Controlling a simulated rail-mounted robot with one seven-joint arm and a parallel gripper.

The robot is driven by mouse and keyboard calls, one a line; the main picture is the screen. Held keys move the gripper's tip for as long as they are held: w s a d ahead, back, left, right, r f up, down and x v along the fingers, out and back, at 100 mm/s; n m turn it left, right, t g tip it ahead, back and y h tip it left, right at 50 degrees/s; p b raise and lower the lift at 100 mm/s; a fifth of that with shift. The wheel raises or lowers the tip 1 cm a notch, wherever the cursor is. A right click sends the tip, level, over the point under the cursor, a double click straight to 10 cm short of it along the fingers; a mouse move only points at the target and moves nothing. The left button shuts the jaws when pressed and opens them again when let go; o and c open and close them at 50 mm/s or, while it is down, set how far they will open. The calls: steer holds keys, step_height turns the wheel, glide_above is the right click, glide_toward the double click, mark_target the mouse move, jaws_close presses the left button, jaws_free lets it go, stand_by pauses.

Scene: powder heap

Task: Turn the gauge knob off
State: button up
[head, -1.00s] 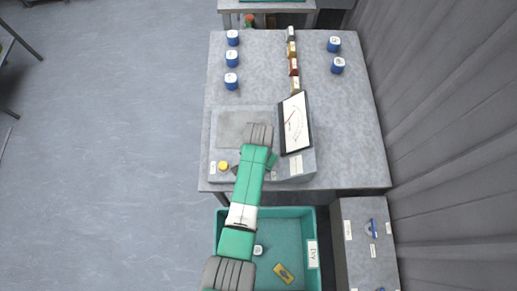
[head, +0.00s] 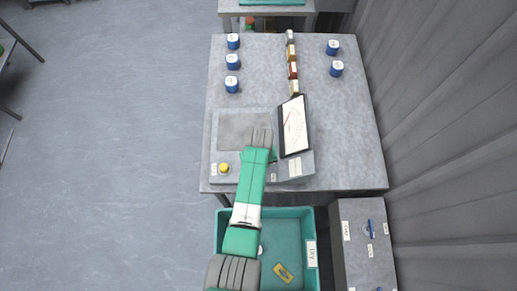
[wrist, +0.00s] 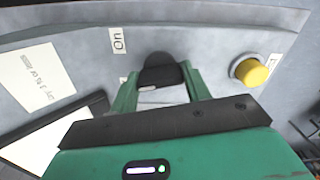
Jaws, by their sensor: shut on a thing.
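The black gauge knob (wrist: 160,72) sits on the grey gauge box, between the two green fingers of my gripper (wrist: 162,92) in the wrist view. The gripper is shut on the knob. An "On" label (wrist: 118,40) is beside the knob; a second label beside it is mostly hidden by a finger. A small white mark shows on the knob's lower edge. In the head view my gripper (head: 262,160) is over the front of the gauge box (head: 230,178), and the arm hides the knob. The tilted dial (head: 295,125) has a red needle toward its left side.
A yellow button (head: 224,168) stands at the box's front left. Several blue-sided jars (head: 232,62) and a row of small blocks (head: 293,70) stand farther back on the table. A green bin (head: 288,240) is below the table's front edge, beside a grey cabinet (head: 349,265).

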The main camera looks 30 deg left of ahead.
steer(key=shift+n, duration=2.1)
steer(key=o, duration=1)
steer(key=shift+c, duration=0.2)
step_height(320, 180, up, 8)
steer(key=shift+f+p, duration=0.1)
steer(key=shift+p, duration=0.6)
